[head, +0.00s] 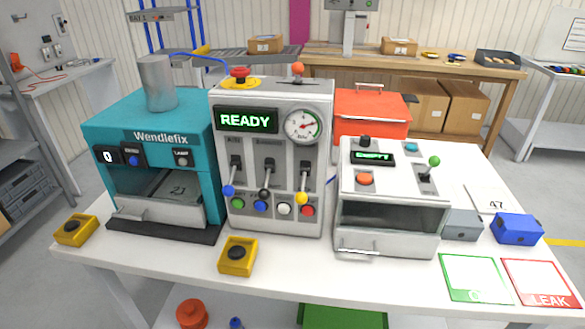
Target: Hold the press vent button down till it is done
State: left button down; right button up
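Neither of my grippers is in view. A grey machine (271,180) in the middle of the table shows READY on its green display (246,121). It has a dial gauge (303,125), three levers and a row of green, blue, white and red buttons. A teal machine (120,115) marked Wendlefix stands at left, with a blue button (133,160) and a dark button (183,157). I cannot tell which button is the press vent button.
Two yellow boxes with black buttons stand at the table's front left (76,230) and front middle (238,257). A blue block (517,229) and a grey block (462,226) sit at right, behind a green-framed card (474,278) and a red-framed LEAK card (541,283).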

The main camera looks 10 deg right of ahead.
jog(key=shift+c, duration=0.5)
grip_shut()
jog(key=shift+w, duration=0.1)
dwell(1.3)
